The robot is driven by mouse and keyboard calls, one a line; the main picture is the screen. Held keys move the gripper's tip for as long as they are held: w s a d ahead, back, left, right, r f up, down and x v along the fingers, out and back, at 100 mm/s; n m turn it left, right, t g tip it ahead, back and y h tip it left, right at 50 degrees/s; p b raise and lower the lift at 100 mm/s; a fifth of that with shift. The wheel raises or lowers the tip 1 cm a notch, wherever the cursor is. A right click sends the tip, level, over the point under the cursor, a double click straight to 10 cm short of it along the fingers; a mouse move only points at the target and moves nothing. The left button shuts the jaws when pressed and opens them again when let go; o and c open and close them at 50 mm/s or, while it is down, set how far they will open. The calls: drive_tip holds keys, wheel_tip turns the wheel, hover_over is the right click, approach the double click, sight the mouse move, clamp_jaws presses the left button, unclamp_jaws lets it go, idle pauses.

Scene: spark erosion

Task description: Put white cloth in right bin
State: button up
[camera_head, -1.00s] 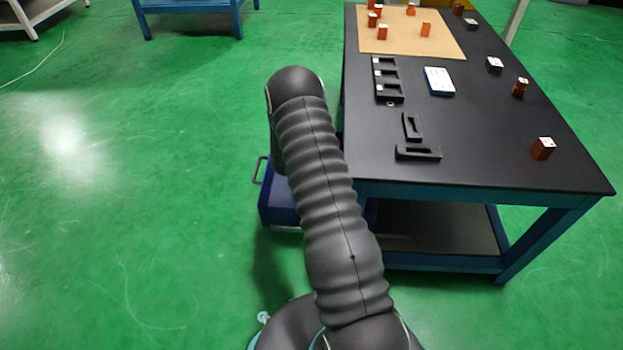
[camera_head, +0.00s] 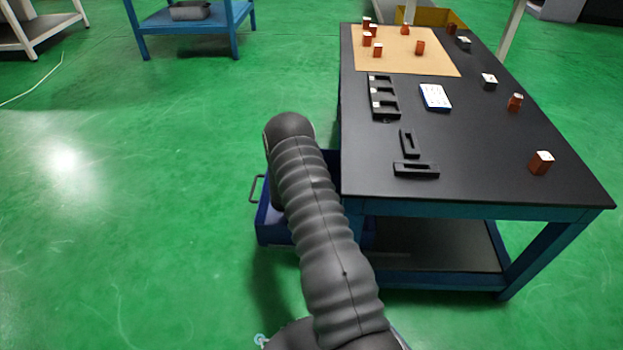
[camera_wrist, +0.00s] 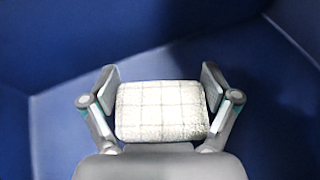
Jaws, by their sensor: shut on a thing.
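The white cloth (camera_wrist: 161,111), a folded pad with a faint grey grid, sits between the two fingers of my gripper (camera_wrist: 161,82) in the wrist view. The gripper is shut on it, with a finger at each side. Blue walls and a blue floor, apparently the inside of the open blue drawer (camera_head: 268,225), lie around and beyond it. I cannot tell whether the cloth touches the floor. In the head view my arm hides the gripper and cloth. No bin can be surely told as the right bin; a yellow bin (camera_head: 438,16) shows behind the table.
The black-topped table (camera_head: 470,165) fills the right side, holding black holders (camera_head: 417,169), a blue-and-white box (camera_head: 435,97) and several orange-brown blocks (camera_head: 541,162). A grey container (camera_head: 190,10) stands on a far blue table. Green floor (camera_head: 130,190) is clear at left.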

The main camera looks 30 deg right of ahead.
drive_tip(key=shift+f, duration=0.15)
drive_tip(key=o, duration=0.8)
